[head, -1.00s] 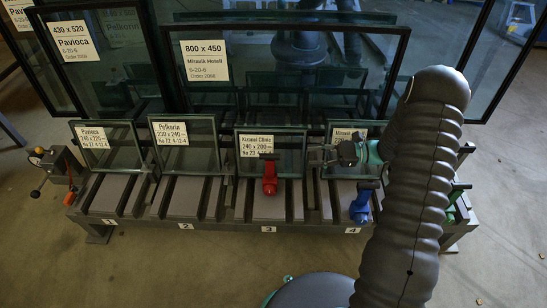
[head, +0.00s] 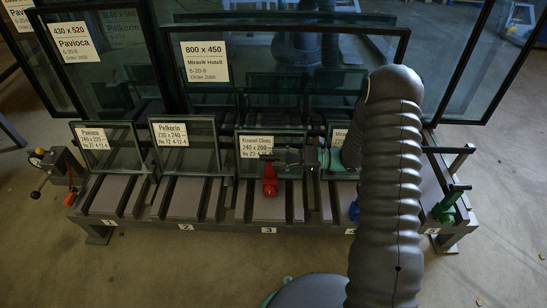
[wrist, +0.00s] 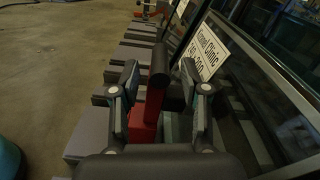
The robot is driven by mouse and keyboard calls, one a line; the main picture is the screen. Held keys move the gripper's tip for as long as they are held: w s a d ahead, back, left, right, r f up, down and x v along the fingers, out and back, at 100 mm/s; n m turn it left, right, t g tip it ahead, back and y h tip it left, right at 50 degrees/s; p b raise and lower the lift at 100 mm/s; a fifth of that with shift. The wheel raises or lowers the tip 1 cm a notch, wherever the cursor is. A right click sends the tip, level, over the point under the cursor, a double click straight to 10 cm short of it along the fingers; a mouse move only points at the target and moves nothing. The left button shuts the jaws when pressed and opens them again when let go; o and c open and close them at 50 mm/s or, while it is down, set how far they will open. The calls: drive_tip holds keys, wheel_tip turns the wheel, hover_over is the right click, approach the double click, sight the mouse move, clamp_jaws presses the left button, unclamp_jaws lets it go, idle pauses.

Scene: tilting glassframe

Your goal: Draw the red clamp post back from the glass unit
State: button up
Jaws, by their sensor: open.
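The red clamp post (head: 269,182) stands upright at slot 3, in front of the glass unit (head: 247,166) labelled "240 x 200". I cannot tell whether post and glass touch. My gripper (head: 277,157) is at the top of the post, its fingers open. In the wrist view, the red post (wrist: 153,103) rises between the two open fingers (wrist: 160,72), with a gap on each side. Its dark top bar (wrist: 159,65) also lies between them. The labelled glass (wrist: 208,50) is just right of the right finger. My gripper hides part of the glass in the head view.
A blue clamp post (head: 354,211) at slot 4 is mostly hidden by my arm. A green clamp (head: 447,207) stands at the rack's right end. Large framed panes (head: 290,90) lean behind the rack. The floor in front is free.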

drive_tip(key=shift+a, duration=1.05)
